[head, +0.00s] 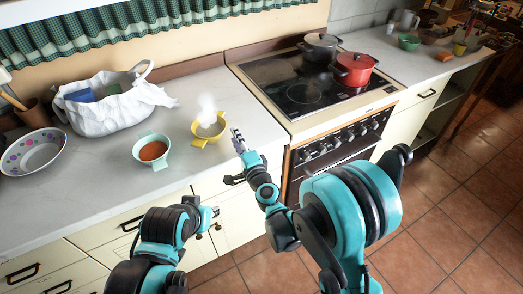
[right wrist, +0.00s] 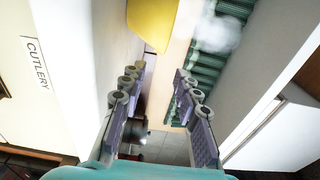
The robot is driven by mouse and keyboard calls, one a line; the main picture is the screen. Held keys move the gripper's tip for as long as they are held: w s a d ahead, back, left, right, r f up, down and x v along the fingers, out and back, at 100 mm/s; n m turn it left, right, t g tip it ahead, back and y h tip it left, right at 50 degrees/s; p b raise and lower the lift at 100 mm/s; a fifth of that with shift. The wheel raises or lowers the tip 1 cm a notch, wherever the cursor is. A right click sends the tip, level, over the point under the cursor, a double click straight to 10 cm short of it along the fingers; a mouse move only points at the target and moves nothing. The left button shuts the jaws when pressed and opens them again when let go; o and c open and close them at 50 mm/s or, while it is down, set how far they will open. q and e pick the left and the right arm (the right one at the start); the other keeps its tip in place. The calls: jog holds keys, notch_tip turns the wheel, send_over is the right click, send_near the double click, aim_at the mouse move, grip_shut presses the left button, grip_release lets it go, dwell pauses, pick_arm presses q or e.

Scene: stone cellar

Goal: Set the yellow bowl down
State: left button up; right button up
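The yellow bowl (head: 209,129) stands upright on the light counter (head: 190,168), left of the stove, with white steam above it. My right gripper (head: 238,139) is just right of the bowl, near the counter's front edge. In the right wrist view the two fingers of this gripper (right wrist: 155,82) are spread apart with nothing between them. The bowl (right wrist: 152,22) shows there beyond the fingertips, apart from them. My left gripper (head: 212,216) is low in front of the drawers, away from the bowl; its fingers are too small to read.
A pale teal bowl with orange-brown contents (head: 153,151) stands left of the yellow bowl. Further left are a white bag (head: 110,112) and a dotted bowl (head: 33,153).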

jog(key=shift+w+d+r+n, duration=0.1)
jog(key=shift+d+r+n, duration=0.1)
jog(key=shift+n, duration=0.1)
jog(key=s+d+r+n+g+h, duration=0.1)
jog(key=s+d+r+n+g, duration=0.15)
jog(key=d+n, duration=0.2)
jog(key=s+d+r+n+g, duration=0.1)
jog(key=s+d+r+n, duration=0.2)
jog(key=s+d, duration=0.15)
jog(key=s+d+f+n+g+h, duration=0.2)
jog(key=s+d+f+h, duration=0.1)
jog(key=s+d, duration=0.6)
jog(key=s+d+f+n+g+h, duration=0.2)
jog(key=s+d+f+g+h, duration=0.1)
jog(key=s+d, duration=0.7)
jog(key=d+f+h, duration=0.1)
jog(key=d, duration=0.1)
jog(key=shift+d+h, duration=0.3)
jog(key=shift+h, duration=0.1)
